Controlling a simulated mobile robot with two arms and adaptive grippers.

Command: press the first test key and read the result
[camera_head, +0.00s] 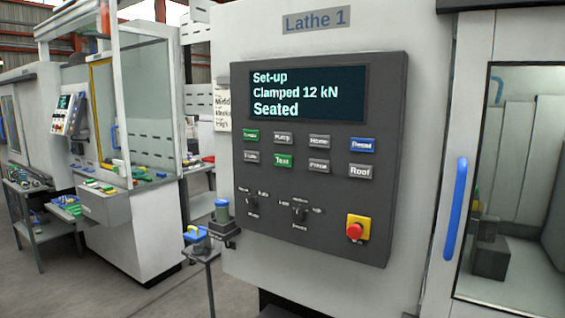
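The control panel (375,95) is a dark plate on the front of a machine labelled "Lathe 1" (316,20). Its display (308,93) reads "Set-up", "Clamped 12 kN", "Seated". Below it are two rows of keys. A green key (284,161) in the lower row appears to read "Test". Another green key (251,135) is at the upper left; its label is too blurred to read. Neither gripper is in view.
Two rotary switches (299,214) and a red emergency button (355,231) on yellow are low on the panel. A blue door handle (455,209) stands at right. A small stand with a blue-capped container (222,211) is at the panel's lower left. The space before the panel looks clear.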

